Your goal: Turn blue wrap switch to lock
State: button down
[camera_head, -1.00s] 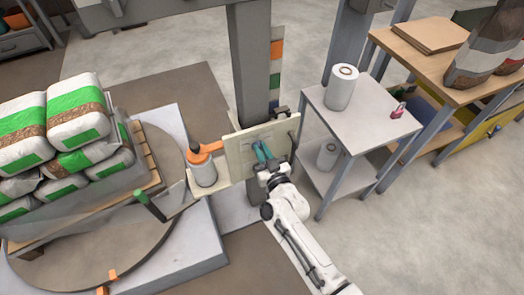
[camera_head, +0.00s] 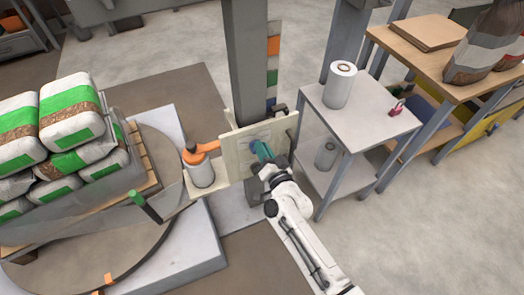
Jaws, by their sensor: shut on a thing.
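The wrapper's control panel (camera_head: 238,152) is a cream plate on the grey column. My gripper (camera_head: 259,147), with teal fingers, is at the face of this panel, toward its right half. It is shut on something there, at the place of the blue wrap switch. The switch itself is hidden behind my fingers, so its angle cannot be told. My white arm reaches up to the panel from the lower right.
An orange-topped film roll (camera_head: 200,170) sits just left of the panel. Left is a turntable (camera_head: 70,252) with stacked pellet bags (camera_head: 70,120). Right is a grey table (camera_head: 372,108) with a white roll (camera_head: 340,86) and a red padlock (camera_head: 397,107).

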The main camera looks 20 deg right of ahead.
jog(key=shift+d+f+m+b, duration=0.15)
jog(key=shift+m+b, duration=0.1)
jog(key=shift+m, duration=0.8)
jog(key=shift+d+f+m+b, duration=0.15)
jog(key=shift+m+b, duration=0.1)
jog(key=shift+m, duration=0.8)
jog(key=c, duration=1.1)
grip_release()
jog(key=shift+c, duration=0.2)
jog(key=shift+a, duration=0.1)
jog(key=s, duration=1)
jog(key=shift+s+p, duration=0.35)
jog(key=shift+s, duration=0.05)
